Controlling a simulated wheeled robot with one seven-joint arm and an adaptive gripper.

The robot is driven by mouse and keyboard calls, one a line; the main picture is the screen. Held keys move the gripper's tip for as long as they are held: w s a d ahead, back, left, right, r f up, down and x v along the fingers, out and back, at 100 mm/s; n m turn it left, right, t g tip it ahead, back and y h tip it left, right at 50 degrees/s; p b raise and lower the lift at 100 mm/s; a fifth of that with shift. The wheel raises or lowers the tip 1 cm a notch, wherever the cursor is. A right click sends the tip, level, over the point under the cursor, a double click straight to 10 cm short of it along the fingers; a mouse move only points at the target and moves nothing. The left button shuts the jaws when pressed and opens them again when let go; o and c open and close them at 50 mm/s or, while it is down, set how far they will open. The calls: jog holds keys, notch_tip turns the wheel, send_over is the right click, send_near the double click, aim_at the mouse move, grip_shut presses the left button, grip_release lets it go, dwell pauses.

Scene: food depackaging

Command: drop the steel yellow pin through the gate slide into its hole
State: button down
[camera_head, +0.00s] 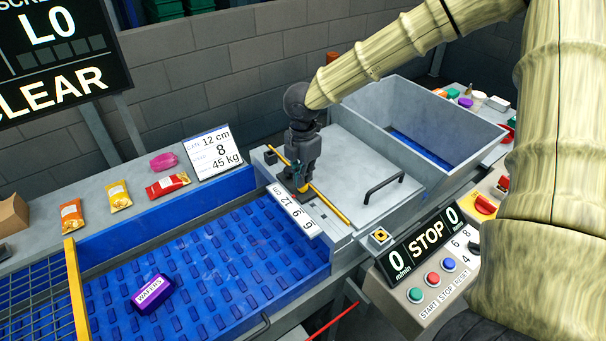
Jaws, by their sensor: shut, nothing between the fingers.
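My gripper (302,187) points down, shut and empty, over the gate area beside the grey metal cover. A long thin yellow bar (332,208) lies slantwise on the grey gate slide (337,234), passing behind my fingertips. A small yellow piece shows at my fingertips; whether it is the pin or part of the bar cannot be told. A white scale marked 6, 9, 12 cm (292,209) runs beside the bar. The pin's hole is not clearly visible; my gripper covers part of this area.
A blue belt (215,262) carries a purple pack (152,293). Several snack packs lie on the left ledge. A cover with a black handle (384,188) is right of my gripper, before a grey bin (430,115). A STOP control box (427,250) stands front right.

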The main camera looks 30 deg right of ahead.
jog(key=shift+r+p, duration=0.8)
jog(key=shift+r, duration=0.5)
notch_tip(320, 180, up, 12)
jog(key=shift+f, duration=0.15)
